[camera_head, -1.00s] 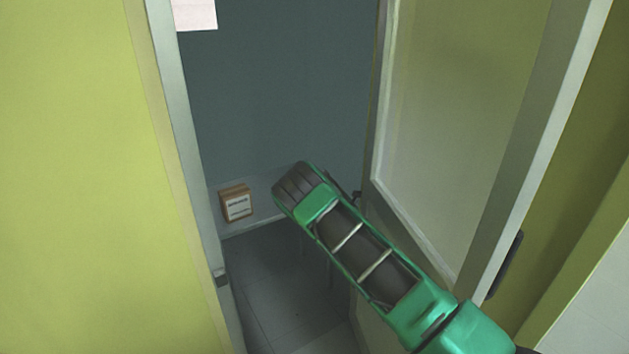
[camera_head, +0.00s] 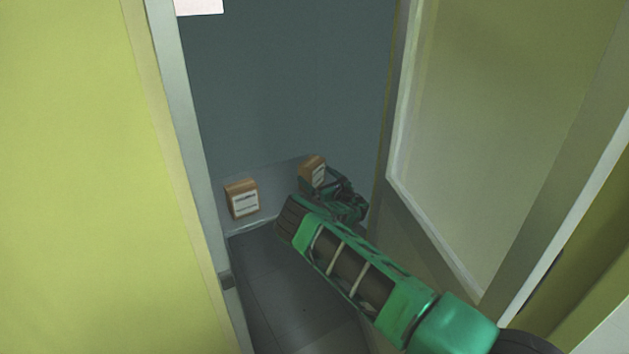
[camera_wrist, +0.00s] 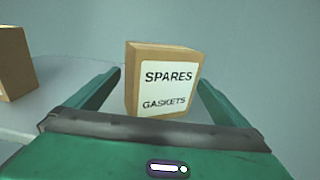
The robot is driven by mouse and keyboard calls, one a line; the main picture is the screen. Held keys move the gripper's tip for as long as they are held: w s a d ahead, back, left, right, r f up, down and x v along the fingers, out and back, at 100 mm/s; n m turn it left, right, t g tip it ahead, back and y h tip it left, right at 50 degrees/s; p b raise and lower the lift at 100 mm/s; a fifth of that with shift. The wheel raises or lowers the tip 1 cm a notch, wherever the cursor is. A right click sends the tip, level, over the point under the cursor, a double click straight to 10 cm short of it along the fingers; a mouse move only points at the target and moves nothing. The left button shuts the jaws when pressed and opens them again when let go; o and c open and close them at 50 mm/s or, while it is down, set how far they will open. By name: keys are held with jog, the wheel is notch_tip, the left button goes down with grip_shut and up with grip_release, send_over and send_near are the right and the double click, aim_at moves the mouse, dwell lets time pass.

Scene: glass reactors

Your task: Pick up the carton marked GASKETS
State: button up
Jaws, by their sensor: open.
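The carton marked GASKETS (camera_wrist: 162,85) is a small brown box with a white label reading "SPARES" and "GASKETS". It stands upright on a pale surface in the wrist view. In the head view a brown carton (camera_head: 312,169) shows at my gripper (camera_head: 333,188), its label too small to read there. In the wrist view my gripper (camera_wrist: 159,76) is open, with one finger on each side of the carton and a visible gap at each side. Whether the fingertips reach past its front face is hard to tell.
A second brown carton (camera_head: 242,198) stands to the left on the same pale surface (camera_head: 268,208); it also shows at the left edge of the wrist view (camera_wrist: 14,65). A doorway frames the scene, with a door frame (camera_head: 182,120) at left and an open glazed door (camera_head: 490,130) at right.

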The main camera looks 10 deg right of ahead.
jog(key=shift+w+a, duration=0.15)
jog(key=shift+w, duration=0.45)
jog(key=c, duration=0.8)
jog(key=shift+r, duration=0.1)
